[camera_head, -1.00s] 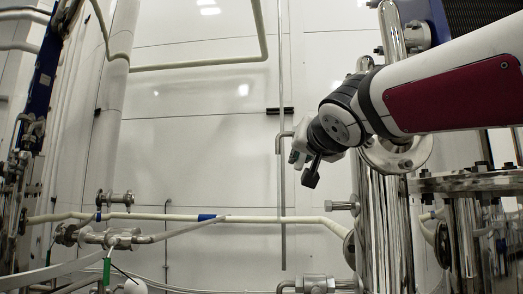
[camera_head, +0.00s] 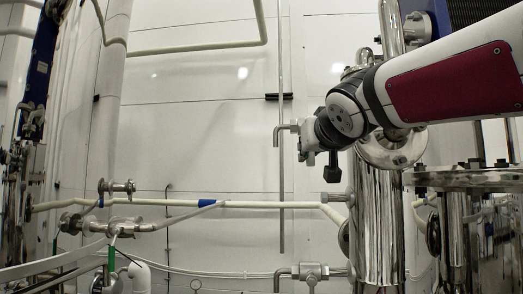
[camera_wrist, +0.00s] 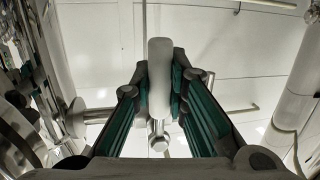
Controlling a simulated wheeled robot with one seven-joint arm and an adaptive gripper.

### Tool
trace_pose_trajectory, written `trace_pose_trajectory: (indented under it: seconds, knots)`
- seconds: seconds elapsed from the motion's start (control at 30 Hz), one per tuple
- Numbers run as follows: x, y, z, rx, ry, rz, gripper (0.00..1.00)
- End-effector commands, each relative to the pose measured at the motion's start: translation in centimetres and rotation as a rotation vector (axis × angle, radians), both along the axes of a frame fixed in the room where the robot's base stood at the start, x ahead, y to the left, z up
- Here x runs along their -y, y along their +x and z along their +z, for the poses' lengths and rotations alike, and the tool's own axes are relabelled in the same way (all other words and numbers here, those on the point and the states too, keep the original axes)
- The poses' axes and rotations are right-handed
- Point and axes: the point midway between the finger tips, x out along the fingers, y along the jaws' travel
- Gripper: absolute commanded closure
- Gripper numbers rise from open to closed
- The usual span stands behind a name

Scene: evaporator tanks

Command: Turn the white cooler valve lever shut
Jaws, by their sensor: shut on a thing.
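The white lever (camera_wrist: 160,80) stands upright in the middle of the wrist view, between the two teal-padded fingers of my gripper (camera_wrist: 160,78). The fingers are closed on it from both sides. A metal bolt-like end (camera_wrist: 158,138) shows just below the lever. In the head view my gripper (camera_head: 304,140) is small and partly hidden by my wrist, beside a short bent metal pipe end (camera_head: 283,130). I cannot make out the lever in that view.
A shiny steel column (camera_head: 376,215) stands close behind and below my wrist. A thin vertical pipe (camera_head: 282,185) runs just left of the gripper. A pale pipe with blue tape (camera_head: 208,203) crosses lower left. The white wall area left of the gripper is open.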

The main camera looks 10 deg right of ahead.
Motion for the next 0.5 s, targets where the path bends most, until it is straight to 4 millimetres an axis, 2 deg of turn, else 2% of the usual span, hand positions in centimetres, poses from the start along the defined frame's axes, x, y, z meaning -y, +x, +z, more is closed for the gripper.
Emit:
trace_pose_trajectory:
  seconds: [0.13, 0.17, 0.23, 0.5]
  knots:
    - [0.12, -0.01, -0.12, -0.003, -0.003, -0.003, 1.0]
    - [0.12, -0.01, -0.12, -0.003, -0.003, -0.003, 0.79]
    - [0.12, -0.01, -0.1, -0.002, -0.002, -0.003, 0.65]
    - [0.06, -0.02, -0.04, -0.001, -0.001, -0.002, 0.65]
